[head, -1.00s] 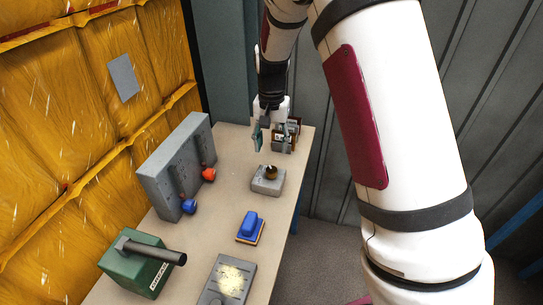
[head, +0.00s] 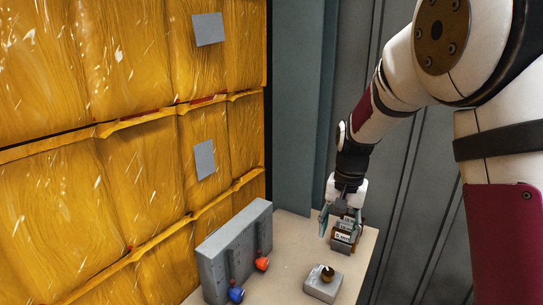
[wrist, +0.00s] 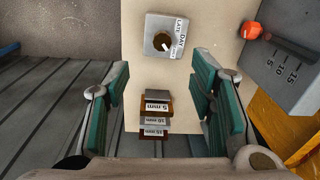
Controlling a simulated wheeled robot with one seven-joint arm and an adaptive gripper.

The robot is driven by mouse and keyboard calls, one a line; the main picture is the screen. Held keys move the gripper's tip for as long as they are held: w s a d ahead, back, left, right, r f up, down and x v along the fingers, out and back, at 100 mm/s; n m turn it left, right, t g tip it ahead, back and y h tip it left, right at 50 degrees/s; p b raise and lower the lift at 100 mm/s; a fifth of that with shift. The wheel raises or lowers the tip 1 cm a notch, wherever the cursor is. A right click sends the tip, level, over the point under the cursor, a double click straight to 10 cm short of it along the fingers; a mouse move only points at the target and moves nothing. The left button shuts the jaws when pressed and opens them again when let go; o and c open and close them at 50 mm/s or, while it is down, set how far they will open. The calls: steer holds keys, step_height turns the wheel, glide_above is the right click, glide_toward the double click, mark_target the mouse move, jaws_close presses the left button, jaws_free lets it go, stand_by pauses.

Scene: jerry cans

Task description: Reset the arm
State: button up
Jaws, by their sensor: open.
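My gripper (head: 338,216) is at the far end of the table in the head view, pointing down over a small stack of labelled blocks (head: 343,238). In the wrist view my gripper (wrist: 162,100) is open, with its green-padded fingers wide apart. The labelled blocks (wrist: 156,112) sit between and below the fingers, and the labels include "5 mm" and "10 mm". They look apart from both fingers. My arm comes down from the upper right of the head view.
A grey panel with red and blue knobs (head: 235,246) stands on the left. A yellow padded wall (head: 90,120) rises on the left and a grey wall is behind.

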steer(key=s+r+n+t, duration=0.2)
steer(key=s+r+n, duration=0.1)
steer(key=s+r, duration=1.05)
steer(key=s+n+t, duration=0.2)
steer(key=s, duration=1.3)
steer(key=shift+d+f+n+h, duration=0.25)
steer(key=shift+n+h, duration=0.05)
